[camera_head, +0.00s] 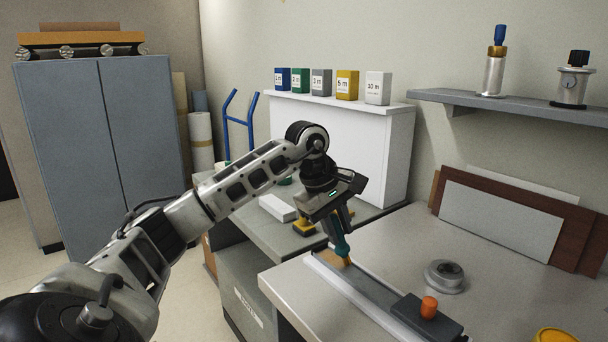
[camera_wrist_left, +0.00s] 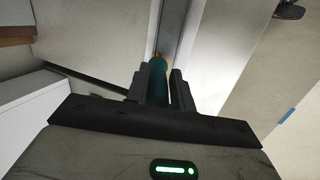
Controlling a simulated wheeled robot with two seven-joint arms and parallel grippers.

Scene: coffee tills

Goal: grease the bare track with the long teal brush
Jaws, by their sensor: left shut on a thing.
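My left gripper (camera_head: 334,214) is shut on the teal brush (camera_head: 341,246), which hangs down from the jaws with its tan bristle end low over the track. The brush also shows between the fingers in the left wrist view (camera_wrist_left: 157,76). The track (camera_head: 362,287) is a long grey strip with light edges on the worktable. The bristles are at its far end; I cannot tell whether they touch it. The track also runs away from the fingers in the wrist view (camera_wrist_left: 172,30). A dark block with an orange knob (camera_head: 428,308) sits on the track's near end. My right gripper is not in view.
A round metal piece (camera_head: 445,276) lies right of the track, and a yellow round thing (camera_head: 557,336) is at the bottom edge. Panels (camera_head: 500,219) lean at the back. Beyond the table are a lower bench with a white block (camera_head: 277,208) and a yellow-and-black item (camera_head: 304,227).

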